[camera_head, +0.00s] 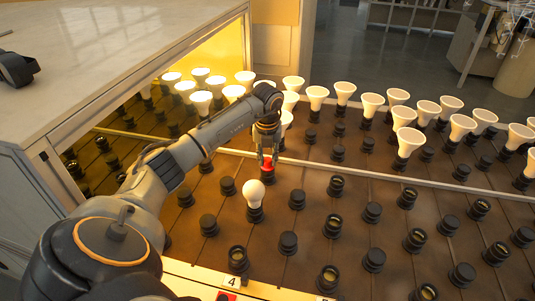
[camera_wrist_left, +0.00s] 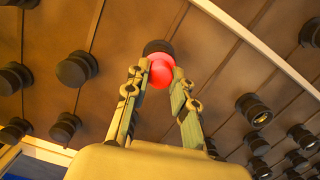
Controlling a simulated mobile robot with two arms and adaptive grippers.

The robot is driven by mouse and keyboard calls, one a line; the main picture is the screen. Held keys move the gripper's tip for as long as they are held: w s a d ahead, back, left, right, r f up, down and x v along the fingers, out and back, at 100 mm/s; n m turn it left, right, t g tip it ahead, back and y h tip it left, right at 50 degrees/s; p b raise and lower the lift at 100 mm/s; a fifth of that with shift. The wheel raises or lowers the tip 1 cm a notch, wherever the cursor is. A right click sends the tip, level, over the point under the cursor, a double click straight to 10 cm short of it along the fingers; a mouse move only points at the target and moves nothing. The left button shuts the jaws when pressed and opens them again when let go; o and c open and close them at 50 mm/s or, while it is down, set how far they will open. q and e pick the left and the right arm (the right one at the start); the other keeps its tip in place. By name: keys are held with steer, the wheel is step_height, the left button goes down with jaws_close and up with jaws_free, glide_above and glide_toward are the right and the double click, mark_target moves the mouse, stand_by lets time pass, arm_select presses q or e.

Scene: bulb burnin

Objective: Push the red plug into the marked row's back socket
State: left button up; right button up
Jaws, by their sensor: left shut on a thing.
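The red plug (camera_head: 269,166) is between the fingers of my left gripper (camera_head: 267,158), which is shut on it. In the left wrist view the red plug (camera_wrist_left: 162,70) sits between the fingertips (camera_wrist_left: 157,82), in front of a dark round socket (camera_wrist_left: 158,48). I cannot tell whether the plug touches that socket or is seated in it. The label 4 (camera_head: 231,282) with a red mark (camera_head: 226,296) is at the front edge. Behind it stand an open socket (camera_head: 237,258) and a lit white bulb (camera_head: 254,191) in a socket. My right gripper is not in view.
Dark sockets, some capped (camera_head: 289,243) and some open (camera_head: 334,225), stand around the plug. A pale rail (camera_head: 350,175) runs behind it. Many lit reflector bulbs (camera_head: 317,96) stand beyond the rail. A white-topped cabinet (camera_head: 110,50) is at the left.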

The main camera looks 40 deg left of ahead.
mark_target(267, 169)
arm_select(q)
steer(key=o, duration=1.1)
steer(key=shift+c, duration=0.2)
step_height(267, 169, up, 12)
steer(key=s+d, duration=0.1)
steer(key=shift+f, duration=0.1)
